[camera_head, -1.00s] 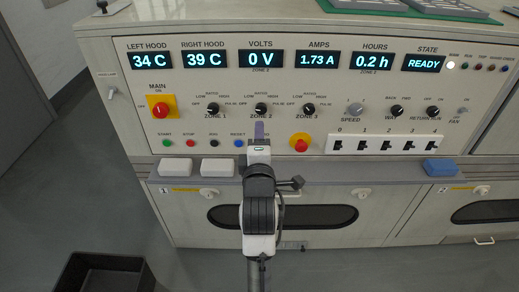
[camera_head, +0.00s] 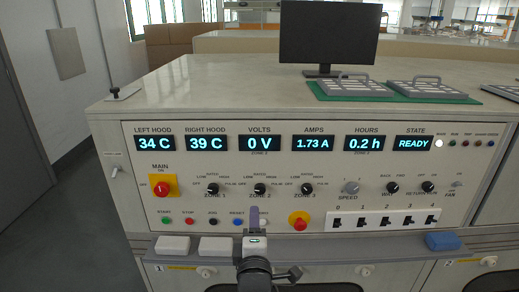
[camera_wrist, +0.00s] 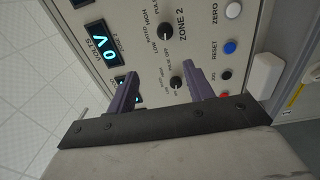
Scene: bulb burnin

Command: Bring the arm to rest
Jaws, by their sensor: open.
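My gripper (camera_head: 254,220) is in front of the lower middle of the control panel (camera_head: 140,200), below the ZONE 2 knob (camera_head: 260,188). In the wrist view my gripper (camera_wrist: 160,86) shows two purple fingers spread apart, with nothing between them. The ZONE 2 knob (camera_wrist: 165,31) and another knob (camera_wrist: 176,82) lie beyond the fingers, apart from them as far as I can tell. My arm hangs below the gripper, partly out of the frame.
A ledge (camera_head: 340,246) under the panel holds white blocks (camera_head: 173,245) and a blue block (camera_head: 442,241). A red stop button (camera_head: 299,221) is right of the gripper. A monitor (camera_head: 330,35) and grey trays (camera_head: 345,87) stand on top. Floor at left is clear.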

